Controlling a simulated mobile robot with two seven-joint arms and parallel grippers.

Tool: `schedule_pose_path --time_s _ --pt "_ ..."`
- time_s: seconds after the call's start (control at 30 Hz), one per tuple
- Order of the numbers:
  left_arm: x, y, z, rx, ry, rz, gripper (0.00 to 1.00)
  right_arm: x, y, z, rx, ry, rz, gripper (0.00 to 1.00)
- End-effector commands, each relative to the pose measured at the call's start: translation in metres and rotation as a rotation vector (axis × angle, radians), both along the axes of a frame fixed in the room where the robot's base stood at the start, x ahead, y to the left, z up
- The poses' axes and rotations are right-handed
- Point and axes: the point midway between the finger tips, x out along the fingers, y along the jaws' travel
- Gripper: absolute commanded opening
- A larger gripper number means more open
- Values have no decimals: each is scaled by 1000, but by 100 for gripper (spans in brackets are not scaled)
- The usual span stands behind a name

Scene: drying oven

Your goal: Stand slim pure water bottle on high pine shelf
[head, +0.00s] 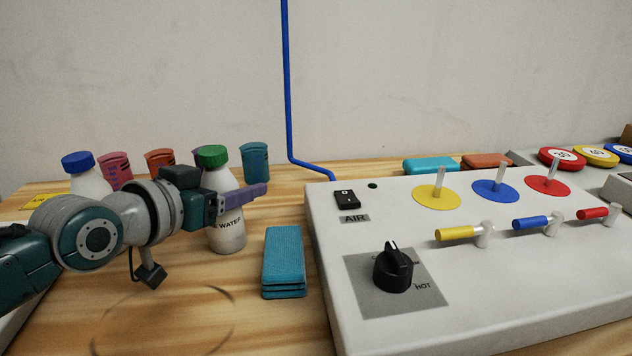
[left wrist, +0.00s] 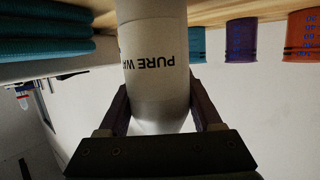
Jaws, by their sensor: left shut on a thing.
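The slim pure water bottle (head: 228,235) is white with a green cap and stands upright on the light wooden tabletop (head: 160,325). My left gripper (head: 240,199) reaches in from the left and is shut on the bottle's body, above its label. In the left wrist view the bottle (left wrist: 155,65) shows upside down between the two fingers (left wrist: 158,105), with the words PURE WA readable. A second white bottle with a blue cap (head: 78,162) stands to the left, partly hidden behind my arm. I cannot make out a separate high shelf. My right gripper is not in view.
Several coloured beakers stand behind, such as a teal one (head: 255,162) and an orange one (head: 159,161). A stack of teal cloths (head: 284,262) lies right of the bottle. A white control panel (head: 500,270) with knob and levers fills the right. A blue pipe (head: 288,90) runs up the wall.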

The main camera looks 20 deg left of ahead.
Motion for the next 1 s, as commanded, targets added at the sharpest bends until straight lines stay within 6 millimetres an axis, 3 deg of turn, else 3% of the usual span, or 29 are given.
schedule_pose_path --time_s 0.03,0.4,0.77,0.87,1.0 --pt "0 0 0 0 0 0 39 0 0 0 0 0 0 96" --pt "0 0 0 0 0 0 0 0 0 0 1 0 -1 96" --pt "0 0 5 0 -2 0 0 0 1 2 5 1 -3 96" --pt "1 0 14 -1 -4 -1 0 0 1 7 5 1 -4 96" --pt "1 0 43 0 -7 0 0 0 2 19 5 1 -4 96"
